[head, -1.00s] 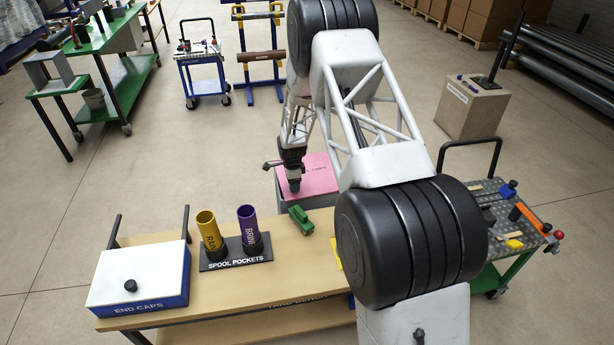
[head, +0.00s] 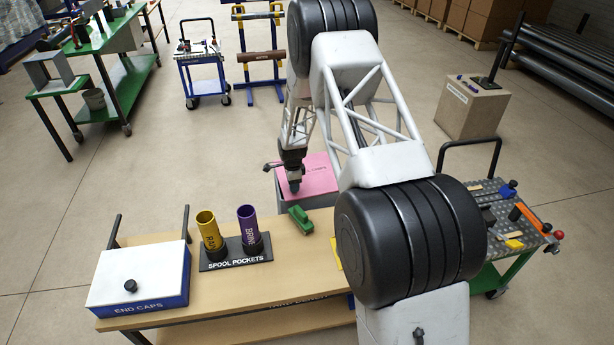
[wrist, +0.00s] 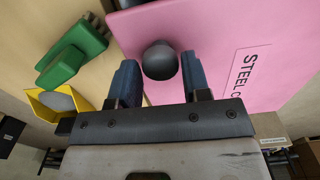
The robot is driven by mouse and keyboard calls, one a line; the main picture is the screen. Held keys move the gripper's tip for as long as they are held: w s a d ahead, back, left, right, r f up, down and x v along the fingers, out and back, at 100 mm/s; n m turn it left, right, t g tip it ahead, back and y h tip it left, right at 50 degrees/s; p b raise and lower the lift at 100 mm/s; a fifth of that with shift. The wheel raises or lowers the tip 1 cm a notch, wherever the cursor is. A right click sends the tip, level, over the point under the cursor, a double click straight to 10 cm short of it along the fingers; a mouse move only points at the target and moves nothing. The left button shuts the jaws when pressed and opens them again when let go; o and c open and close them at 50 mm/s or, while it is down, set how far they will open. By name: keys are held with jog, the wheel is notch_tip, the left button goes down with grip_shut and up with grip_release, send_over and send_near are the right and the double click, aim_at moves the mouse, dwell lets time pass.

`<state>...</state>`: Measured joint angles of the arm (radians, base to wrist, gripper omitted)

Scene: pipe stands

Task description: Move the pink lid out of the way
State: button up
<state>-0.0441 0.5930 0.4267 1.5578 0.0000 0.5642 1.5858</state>
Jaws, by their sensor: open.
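In the wrist view the pink lid (wrist: 215,45) fills the upper right, with a label starting "STEEL C" and a round black knob (wrist: 160,62). My gripper (head: 295,187) is over the lid's left part. In the wrist view my gripper (wrist: 160,80) is open, its two blue fingertips on either side of the knob, with visible gaps. I cannot tell exactly how low the fingers are relative to the knob.
The spool pockets (head: 236,260) hold a yellow and a purple tube. A white-lidded END CAPS box (head: 140,275) stands at the left end.

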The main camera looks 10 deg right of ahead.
jog(key=shift+s+d, duration=0.75)
jog(key=shift+d, duration=0.65)
jog(key=shift+s+d, duration=0.8)
jog(key=shift+d, duration=0.65)
jog(key=shift+s+d, duration=0.75)
jog(key=shift+d, duration=0.65)
jog(key=shift+d, duration=0.15)
jog(key=s+d, duration=0.1)
jog(key=d, duration=0.8)
jog(key=shift+s, duration=0.4)
jog(key=shift+d, duration=0.1)
jog(key=shift+d, duration=0.15)
jog(key=shift+s+d, duration=0.15)
jog(key=shift+d, duration=1.4)
jog(key=shift+s+d, duration=0.2)
jog(key=shift+d, duration=1.4)
jog(key=shift+s+d, duration=0.15)
jog(key=shift+d, duration=1.4)
jog(key=shift+d, duration=0.2)
